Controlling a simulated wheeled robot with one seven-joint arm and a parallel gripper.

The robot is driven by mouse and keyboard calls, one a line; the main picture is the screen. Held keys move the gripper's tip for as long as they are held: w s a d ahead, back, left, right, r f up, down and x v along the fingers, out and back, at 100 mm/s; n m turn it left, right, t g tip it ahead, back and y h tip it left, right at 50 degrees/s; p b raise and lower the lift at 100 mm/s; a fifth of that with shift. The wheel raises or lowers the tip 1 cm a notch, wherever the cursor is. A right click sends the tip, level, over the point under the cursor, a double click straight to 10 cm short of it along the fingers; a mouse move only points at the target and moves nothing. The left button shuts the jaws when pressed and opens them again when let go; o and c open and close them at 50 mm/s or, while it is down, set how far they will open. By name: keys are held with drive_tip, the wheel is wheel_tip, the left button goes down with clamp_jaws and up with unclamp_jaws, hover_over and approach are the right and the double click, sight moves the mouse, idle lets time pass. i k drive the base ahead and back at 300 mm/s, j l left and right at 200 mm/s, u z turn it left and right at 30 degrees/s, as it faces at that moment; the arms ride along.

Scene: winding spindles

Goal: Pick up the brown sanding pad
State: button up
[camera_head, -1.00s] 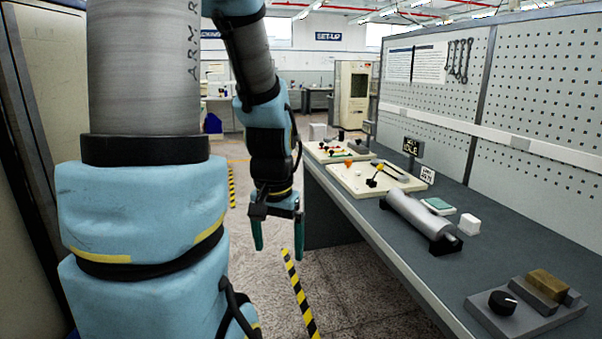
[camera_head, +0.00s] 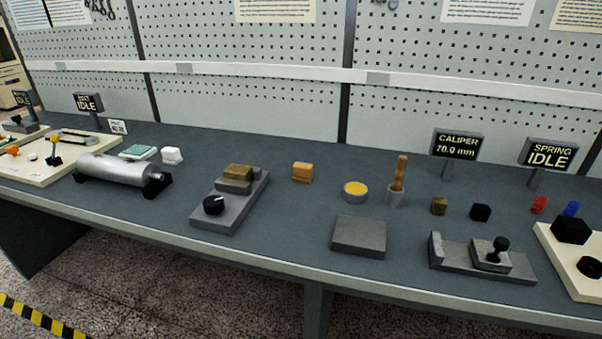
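An orange-brown block (camera_head: 303,172) with a rounded top stands on the grey bench (camera_head: 285,225); it looks most like the brown sanding pad, though I cannot be certain. A darker brown block (camera_head: 238,172) sits on a grey fixture with a black knob (camera_head: 214,205), to its left. A small olive-brown cube (camera_head: 439,206) lies farther right. My gripper is out of view now, so its state and distance from these blocks do not show.
A yellow-topped round tin (camera_head: 355,191), a wooden-handled tool in a grey cup (camera_head: 396,193) and a flat grey block (camera_head: 359,236) stand to the right. A metal cylinder (camera_head: 120,170) lies on supports at left. A pegboard wall (camera_head: 250,50) closes the back.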

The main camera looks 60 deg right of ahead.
sight(302, 172)
drive_tip(key=z, duration=1.55)
